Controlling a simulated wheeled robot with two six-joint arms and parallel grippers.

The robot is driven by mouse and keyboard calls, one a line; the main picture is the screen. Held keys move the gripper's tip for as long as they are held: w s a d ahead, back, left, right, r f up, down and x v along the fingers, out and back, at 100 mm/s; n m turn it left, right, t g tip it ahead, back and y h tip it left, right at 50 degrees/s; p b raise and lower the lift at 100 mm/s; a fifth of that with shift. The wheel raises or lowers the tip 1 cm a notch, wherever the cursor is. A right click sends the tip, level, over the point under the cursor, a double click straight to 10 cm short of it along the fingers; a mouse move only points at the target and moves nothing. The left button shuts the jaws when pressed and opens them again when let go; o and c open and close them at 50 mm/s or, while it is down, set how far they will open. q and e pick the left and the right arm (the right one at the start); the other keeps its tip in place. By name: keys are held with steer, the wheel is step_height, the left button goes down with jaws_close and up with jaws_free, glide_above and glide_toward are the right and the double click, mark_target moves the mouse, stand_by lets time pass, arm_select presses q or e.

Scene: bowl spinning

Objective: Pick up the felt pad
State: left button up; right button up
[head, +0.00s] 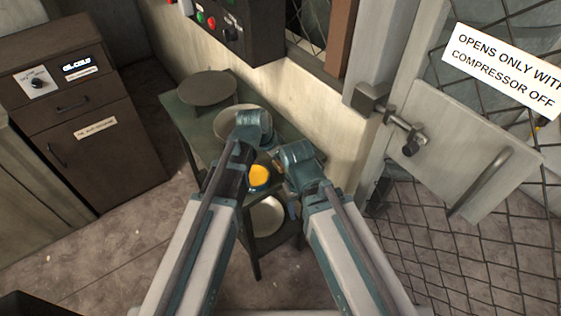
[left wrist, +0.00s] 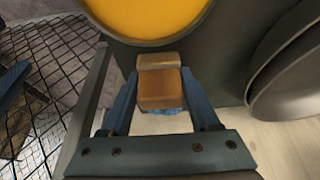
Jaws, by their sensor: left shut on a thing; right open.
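A small brown block, which looks like the felt pad (left wrist: 160,90), sits between the blue fingers of my left gripper (left wrist: 158,112) in the left wrist view. The gripper is shut on it.
A yellow round thing (head: 259,176) is close below the grippers; it also shows in the left wrist view (left wrist: 148,14). A dark disc (head: 207,88) is at the back of the green table (head: 183,122). A wall stands behind, a mesh door (head: 460,150) at right, a brown cabinet (head: 85,115) at left.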

arm_select(q)
jaws_close()
steer(key=shift+r, duration=0.15)
arm_select(e)
steer(key=shift+r, duration=0.1)
arm_select(q)
step_height(320, 180, up, 10)
steer(key=p, duration=1)
arm_select(e)
step_height(320, 180, up, 10)
